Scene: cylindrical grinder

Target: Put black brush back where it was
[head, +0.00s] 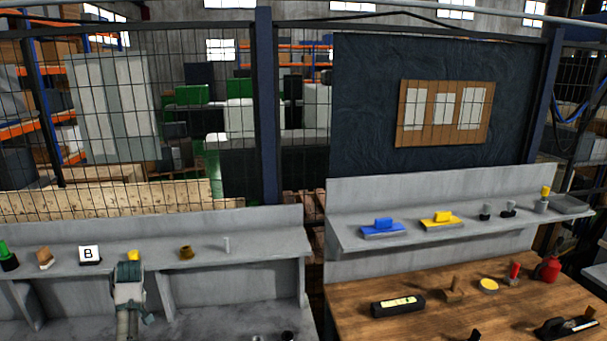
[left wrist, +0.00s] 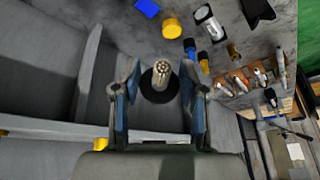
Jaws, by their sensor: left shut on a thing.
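My left gripper (head: 129,268) is in front of the grey shelf at the left, near a yellow item. In the left wrist view its two blue-padded fingers (left wrist: 159,112) stand on either side of the black brush (left wrist: 150,88). The brush shows as a dark round part with a pale, dotted cylindrical end pointing away from the palm. The gripper is shut on it. In the head view the brush cannot be made out, as the gripper hides it. My right gripper is not in view.
On the left shelf (head: 260,222) stand a sign marked B (head: 90,255), a brown block (head: 45,257), a yellow item (head: 134,255), a brass piece (head: 187,252) and a grey cylinder (head: 226,244). The shelf has free room between them. A wooden table (head: 430,325) is at the right.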

